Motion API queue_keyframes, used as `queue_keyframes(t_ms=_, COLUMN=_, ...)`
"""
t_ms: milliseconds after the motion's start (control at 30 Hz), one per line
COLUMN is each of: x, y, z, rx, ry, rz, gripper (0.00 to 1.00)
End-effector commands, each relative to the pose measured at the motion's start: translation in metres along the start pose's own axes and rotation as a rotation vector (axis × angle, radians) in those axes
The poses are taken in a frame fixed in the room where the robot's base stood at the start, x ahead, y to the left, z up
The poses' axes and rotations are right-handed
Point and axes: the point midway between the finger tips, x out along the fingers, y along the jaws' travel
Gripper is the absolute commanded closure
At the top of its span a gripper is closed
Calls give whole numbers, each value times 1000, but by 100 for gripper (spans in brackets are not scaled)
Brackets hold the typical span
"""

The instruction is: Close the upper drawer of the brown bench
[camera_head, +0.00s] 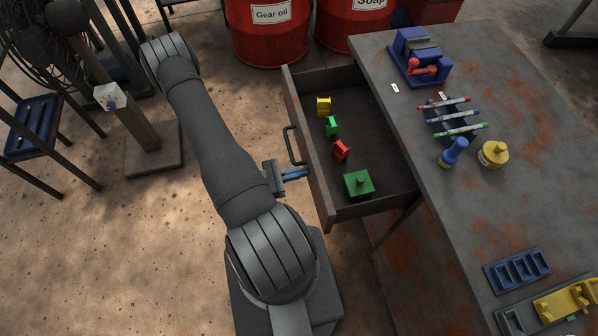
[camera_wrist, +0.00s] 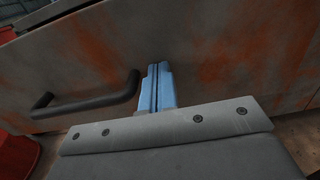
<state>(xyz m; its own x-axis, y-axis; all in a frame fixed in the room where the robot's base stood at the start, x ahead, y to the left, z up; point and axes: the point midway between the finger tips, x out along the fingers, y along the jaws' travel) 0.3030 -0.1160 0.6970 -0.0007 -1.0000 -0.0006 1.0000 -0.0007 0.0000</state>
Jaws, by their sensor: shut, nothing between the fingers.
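The upper drawer (camera_head: 316,190) of the bench stands pulled out to the left in the head view. Its front panel carries a dark bar handle (camera_head: 291,146). In the wrist view the rust-stained drawer front (camera_wrist: 215,60) fills most of the picture, with the handle (camera_wrist: 85,104) on the left. My gripper (camera_head: 305,173) has its blue fingers together and empty, pointing at the drawer front beside the handle. The fingers also show in the wrist view (camera_wrist: 157,72), right of the handle's end. I cannot tell whether the fingertips touch the panel.
The drawer holds a yellow block (camera_head: 323,106), a green block (camera_head: 331,127), a red block (camera_head: 341,150) and a larger green piece (camera_head: 359,184). The bench top (camera_head: 480,215) bears a blue vise (camera_head: 418,58), markers and trays. Red drums (camera_head: 268,35) stand behind the drawer.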

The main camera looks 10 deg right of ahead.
Motion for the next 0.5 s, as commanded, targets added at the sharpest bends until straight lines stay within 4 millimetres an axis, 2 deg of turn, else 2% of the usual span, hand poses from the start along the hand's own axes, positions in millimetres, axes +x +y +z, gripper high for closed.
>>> queue_keyframes(t_ms=333, x=1, y=0, z=0, rx=0, ry=0, rz=0, gripper=100)
queue_keyframes(t_ms=500, x=11, y=0, z=0, rx=-1, ry=-1, rz=-3, gripper=100)
